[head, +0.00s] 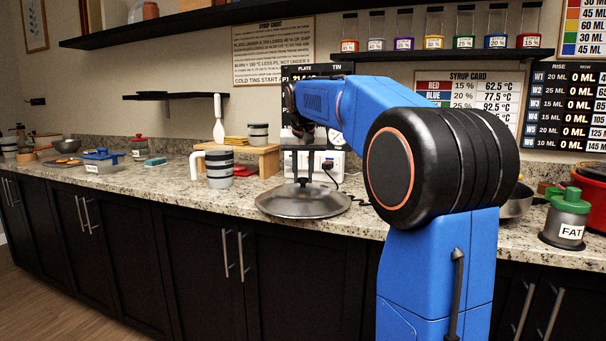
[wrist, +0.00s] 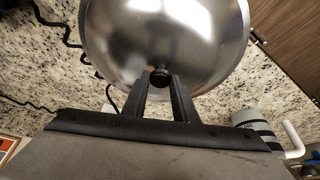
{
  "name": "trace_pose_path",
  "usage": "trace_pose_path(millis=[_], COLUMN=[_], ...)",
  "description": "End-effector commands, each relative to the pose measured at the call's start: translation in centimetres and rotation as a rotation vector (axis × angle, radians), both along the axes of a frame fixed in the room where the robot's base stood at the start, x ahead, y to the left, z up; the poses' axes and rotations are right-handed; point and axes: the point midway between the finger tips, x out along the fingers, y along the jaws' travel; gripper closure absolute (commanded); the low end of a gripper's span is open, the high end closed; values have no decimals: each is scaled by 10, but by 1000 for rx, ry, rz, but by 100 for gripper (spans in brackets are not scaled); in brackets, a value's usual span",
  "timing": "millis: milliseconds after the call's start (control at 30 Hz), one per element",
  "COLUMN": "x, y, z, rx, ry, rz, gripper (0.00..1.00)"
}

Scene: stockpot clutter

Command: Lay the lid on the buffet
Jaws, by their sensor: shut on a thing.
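The lid (head: 303,203) is a wide, shallow metal dome with a dark knob on top. In the head view it is over the front part of the speckled stone counter, which I take as the buffet (head: 150,178). My gripper (head: 302,180) points down from above, at the knob. In the wrist view the lid (wrist: 165,35) fills the top middle, and my gripper (wrist: 161,82) is shut on its dark knob. The lid looks about level. I cannot tell whether its rim touches the counter or hangs just above it.
A striped mug (head: 219,168) stands left of the lid; its white handle also shows in the wrist view. A wooden stand (head: 262,157) and a black cable are behind. Clear counter lies left of the mug.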

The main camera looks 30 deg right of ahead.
Motion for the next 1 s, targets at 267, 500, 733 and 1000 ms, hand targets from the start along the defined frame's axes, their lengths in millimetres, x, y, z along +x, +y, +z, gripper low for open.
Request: trace_pose_path(millis=[267, 500, 733, 1000], x=[0, 0, -2, -16], y=[0, 0, 1, 9], z=[-3, -3, 2, 43], rx=[0, 0, 0, -1], ry=[-2, -1, -1, -4], rz=[0, 0, 0, 0], gripper=[68, 53, 53, 53])
